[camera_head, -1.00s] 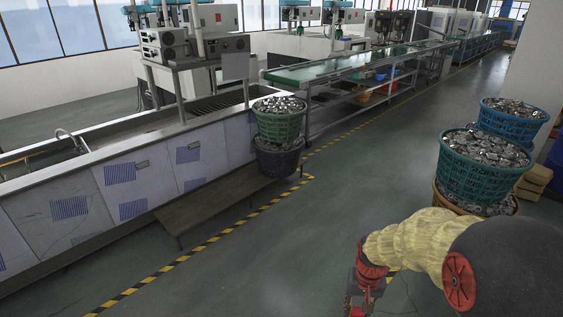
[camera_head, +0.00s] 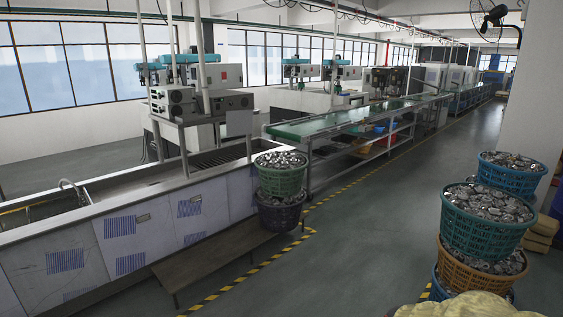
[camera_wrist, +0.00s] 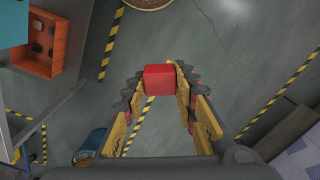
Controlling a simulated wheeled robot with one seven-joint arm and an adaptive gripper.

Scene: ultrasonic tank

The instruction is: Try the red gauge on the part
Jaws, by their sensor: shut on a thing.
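In the wrist view my gripper (camera_wrist: 159,84) is shut on a red block (camera_wrist: 159,79), which sits between the two fingertips. It is held above the grey floor, and only one face of it shows clearly. I take it for the red gauge, but no markings on it can be made out. My gripper is not in the head view now. No single part stands out; small metal parts (camera_head: 487,203) are heaped in the green basket (camera_head: 478,234) at the right of the head view.
Stacked baskets, among them an orange one (camera_head: 463,271) and a blue one (camera_head: 511,177), stand at the right. A long sink bench (camera_head: 75,255) and a green conveyor (camera_head: 325,124) run along the left. The aisle floor (camera_head: 350,240) is clear. An orange bin (camera_wrist: 50,60) shows in the wrist view.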

